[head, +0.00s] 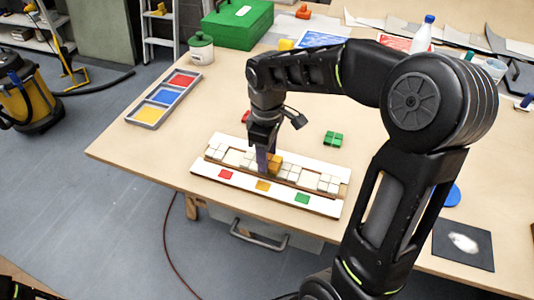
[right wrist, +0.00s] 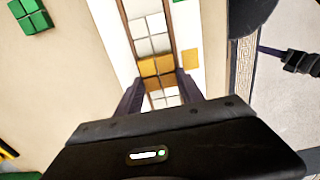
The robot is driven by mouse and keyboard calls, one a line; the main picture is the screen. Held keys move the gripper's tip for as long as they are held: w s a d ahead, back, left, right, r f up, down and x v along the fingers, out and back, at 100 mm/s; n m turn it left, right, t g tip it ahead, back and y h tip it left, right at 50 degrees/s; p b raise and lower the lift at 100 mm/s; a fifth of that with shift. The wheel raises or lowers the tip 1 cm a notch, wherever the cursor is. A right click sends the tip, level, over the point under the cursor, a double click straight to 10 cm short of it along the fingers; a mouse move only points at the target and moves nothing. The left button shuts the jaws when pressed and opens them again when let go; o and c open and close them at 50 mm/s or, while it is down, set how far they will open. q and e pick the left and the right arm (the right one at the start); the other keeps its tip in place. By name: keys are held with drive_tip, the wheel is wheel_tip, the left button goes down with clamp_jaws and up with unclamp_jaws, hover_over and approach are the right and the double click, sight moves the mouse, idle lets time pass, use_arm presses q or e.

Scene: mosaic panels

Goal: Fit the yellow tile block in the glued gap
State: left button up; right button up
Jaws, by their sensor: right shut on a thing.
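The yellow tile block (head: 276,162), a square of several small tiles, is at the middle of the white panel's (head: 242,180) tile channel, beside the yellow mark (head: 263,185). In the right wrist view the block (right wrist: 156,67) lies in line with the white tiles (right wrist: 150,34) of the channel. My right gripper (head: 268,165) points down there, its fingers (right wrist: 160,88) shut on the block's sides. Whether the block is fully down in the gap or slightly above it I cannot tell, and the glue is hidden. My left gripper is not in view.
A green tile block (head: 333,139) lies behind the panel, and a red one (head: 246,116) shows partly behind my arm. A tray with red, blue and yellow sections (head: 150,114) stands at the left. A green box (head: 237,24) and white bottle (head: 422,36) stand at the back.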

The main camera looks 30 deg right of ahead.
drive_tip(key=shift+f+b, duration=0.45)
drive_tip(key=shift+f, duration=0.25)
drive_tip(key=o, duration=1.5)
drive_tip(key=shift+r, duration=0.15)
wheel_tip(320, 180, up, 8)
drive_tip(key=shift+f, duration=0.25)
